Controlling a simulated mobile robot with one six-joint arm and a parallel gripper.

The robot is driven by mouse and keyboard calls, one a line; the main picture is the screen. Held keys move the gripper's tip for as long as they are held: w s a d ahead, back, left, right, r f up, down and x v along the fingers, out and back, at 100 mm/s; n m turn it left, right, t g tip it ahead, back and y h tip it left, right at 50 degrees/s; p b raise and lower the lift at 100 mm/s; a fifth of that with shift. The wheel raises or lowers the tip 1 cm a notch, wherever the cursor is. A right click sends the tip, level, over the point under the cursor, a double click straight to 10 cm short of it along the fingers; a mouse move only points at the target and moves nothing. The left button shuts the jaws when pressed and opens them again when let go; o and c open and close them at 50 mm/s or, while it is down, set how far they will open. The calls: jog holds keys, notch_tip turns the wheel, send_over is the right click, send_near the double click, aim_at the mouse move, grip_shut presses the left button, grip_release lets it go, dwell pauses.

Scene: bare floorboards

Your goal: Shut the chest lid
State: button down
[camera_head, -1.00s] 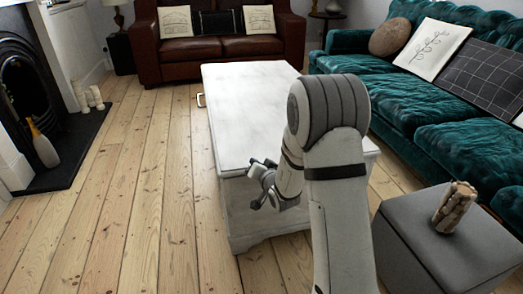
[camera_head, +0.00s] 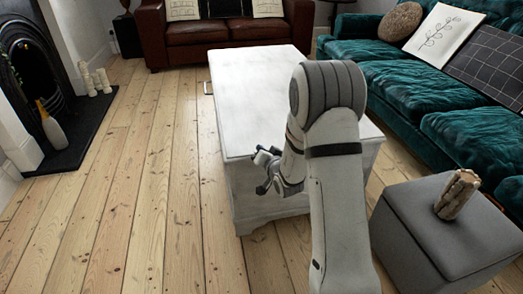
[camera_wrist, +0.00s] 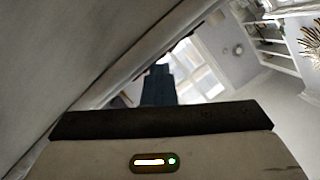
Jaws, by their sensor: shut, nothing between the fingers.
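The white chest (camera_head: 255,85) stands in the middle of the head view, with its lid lying flat on the body and no gap showing along the visible edges. Its far right part is hidden behind my arm. My gripper (camera_head: 265,172) is shut and empty at the chest's near end, a little below the lid's front edge. I cannot tell whether it touches the chest. In the wrist view, a large pale surface fills the left side, close to the camera; it may be the chest.
A grey footstool (camera_head: 425,240) with a wooden piece (camera_head: 457,195) on it stands at the near right. A teal sofa (camera_head: 400,80) runs along the right, a brown sofa (camera_head: 205,40) stands behind. The fireplace hearth (camera_head: 75,140) is at left. Floorboards (camera_head: 140,190) left of the chest are clear.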

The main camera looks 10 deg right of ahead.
notch_tip(320, 180, up, 4)
jog(key=shift+d+f+p, duration=0.1)
jog(key=shift+p, duration=0.55)
jog(key=a+r+p+v, duration=0.1)
jog(key=a+p+v, duration=0.15)
jog(key=v, duration=0.75)
jog(key=s+a+r+n+g+y+p, duration=0.2)
jog(key=a+r+y+p, duration=0.2)
jog(key=r, duration=0.3)
jog(key=s+a+r+n+g+y+p, duration=0.1)
jog(key=s+a+r+y+p, duration=0.2)
jog(key=a+r+p, duration=0.35)
jog(key=s+a+r+n+g+y+p, duration=0.2)
jog(key=s+a+r+n+g+p, duration=0.15)
jog(key=s+r+g+p, duration=0.6)
jog(key=s+d+r+g+h+p, duration=0.1)
jog(key=s+d+r+h+p, duration=0.15)
jog(key=s+r, duration=0.25)
jog(key=s+d+r+g+h+p, duration=0.1)
jog(key=s+r+h+p, duration=0.1)
jog(key=s+r+p, duration=0.3)
jog(key=s+d+r+m+t+h+p, duration=0.1)
jog(key=s+d+r+h+p, duration=0.2)
jog(key=d+r+h+p, duration=0.4)
jog(key=d+r+p, duration=0.1)
jog(key=d+r, duration=0.4)
jog(key=shift+d+r+t+h, duration=0.2)
jog(key=shift+d+t+h, duration=0.15)
jog(key=shift+d, duration=0.05)
